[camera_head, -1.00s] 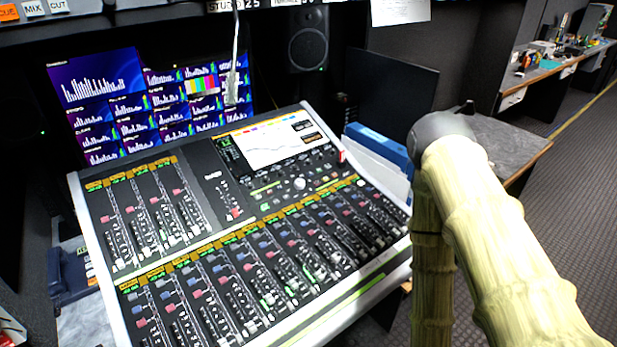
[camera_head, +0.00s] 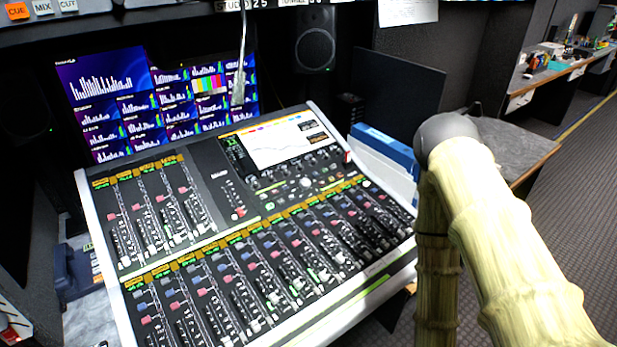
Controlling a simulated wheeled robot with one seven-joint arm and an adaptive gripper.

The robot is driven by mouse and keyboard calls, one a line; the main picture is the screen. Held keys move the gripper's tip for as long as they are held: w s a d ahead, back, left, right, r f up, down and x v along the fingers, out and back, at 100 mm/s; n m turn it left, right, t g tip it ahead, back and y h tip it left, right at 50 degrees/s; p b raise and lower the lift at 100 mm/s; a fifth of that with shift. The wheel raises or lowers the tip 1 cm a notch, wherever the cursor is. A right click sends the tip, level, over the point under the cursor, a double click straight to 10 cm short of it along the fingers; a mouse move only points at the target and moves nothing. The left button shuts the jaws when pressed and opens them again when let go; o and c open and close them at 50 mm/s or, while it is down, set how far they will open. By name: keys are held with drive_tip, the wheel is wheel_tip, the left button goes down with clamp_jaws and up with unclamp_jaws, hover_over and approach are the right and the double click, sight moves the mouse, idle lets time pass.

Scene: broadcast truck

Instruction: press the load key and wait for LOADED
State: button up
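A large mixing console (camera_head: 215,170) fills the middle of the head view, with rows of faders, small coloured buttons and a lit screen (camera_head: 283,143) at its upper part. No key marked LOAD and no LOADED sign can be read; the console's labels are too small. Keys marked CUE (camera_head: 17,11), MIX (camera_head: 43,7) and CUT (camera_head: 68,5) sit at the top left edge. My arm, pale and bamboo-like, stands at the right of the console. My gripper is not in view.
A wall of monitors (camera_head: 110,90) stands behind the console, with a black speaker (camera_head: 315,45) to their right. A dark panel and a blue-and-white binder (camera_head: 385,145) stand between console and arm. A grey desk (camera_head: 515,150) lies right of my arm. Carpet is clear at far right.

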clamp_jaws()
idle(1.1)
